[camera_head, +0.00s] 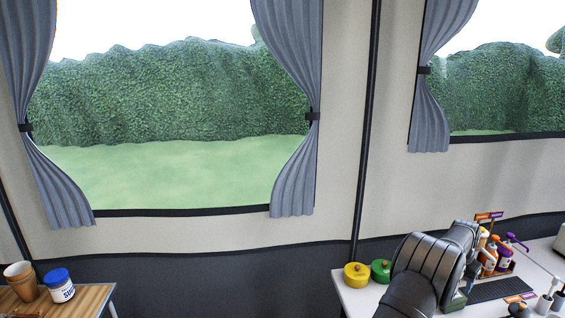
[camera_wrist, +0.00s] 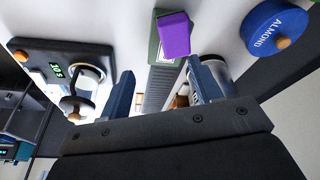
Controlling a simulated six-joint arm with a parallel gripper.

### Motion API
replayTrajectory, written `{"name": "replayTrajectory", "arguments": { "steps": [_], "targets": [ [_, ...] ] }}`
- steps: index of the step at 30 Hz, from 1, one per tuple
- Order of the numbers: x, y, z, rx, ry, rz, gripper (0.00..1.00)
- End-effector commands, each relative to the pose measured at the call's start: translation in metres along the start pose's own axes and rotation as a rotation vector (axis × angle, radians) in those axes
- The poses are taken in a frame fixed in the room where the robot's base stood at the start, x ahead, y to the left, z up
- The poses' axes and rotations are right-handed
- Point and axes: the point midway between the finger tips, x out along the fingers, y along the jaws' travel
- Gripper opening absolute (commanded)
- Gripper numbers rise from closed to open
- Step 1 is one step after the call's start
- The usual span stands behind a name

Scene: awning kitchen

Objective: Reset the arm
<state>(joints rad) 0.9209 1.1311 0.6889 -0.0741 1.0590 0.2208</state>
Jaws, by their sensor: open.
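My gripper (camera_wrist: 160,68) shows in the wrist view with its two blue-grey fingers spread apart. Nothing is held between them. A purple block (camera_wrist: 174,35) on a green piece shows just beyond the fingertips, and a grey ribbed strip lies in the gap behind. In the head view my dark arm reaches over the white counter (camera_head: 352,296) at the lower right. The fingers cannot be made out there.
In the wrist view, a scale (camera_wrist: 38,58) bearing a metal vessel (camera_wrist: 88,82) is left, and a blue "ALMOND" lid (camera_wrist: 272,27) is right. Yellow (camera_head: 356,275) and green (camera_head: 380,271) lidded pots stand beside my arm; bottles (camera_head: 490,256) crowd its right. A wooden table (camera_head: 90,301) is far left.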

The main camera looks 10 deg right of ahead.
Motion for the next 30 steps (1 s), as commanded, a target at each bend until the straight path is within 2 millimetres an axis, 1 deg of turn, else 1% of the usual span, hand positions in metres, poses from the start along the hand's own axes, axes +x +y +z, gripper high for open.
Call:
{"name": "replayTrajectory", "arguments": {
  "steps": [3,16,18,23,30],
  "targets": [
    [-0.014,0.020,0.003,0.001,0.000,0.000,0.58],
    [-0.062,0.091,0.014,0.002,0.000,0.000,0.58],
    [-0.055,0.102,0.022,0.042,-0.005,0.011,0.58],
    [-0.046,0.128,0.039,0.137,-0.006,0.037,0.58],
    [-0.034,0.163,0.069,0.276,-0.007,0.071,0.58]
  ]
}}
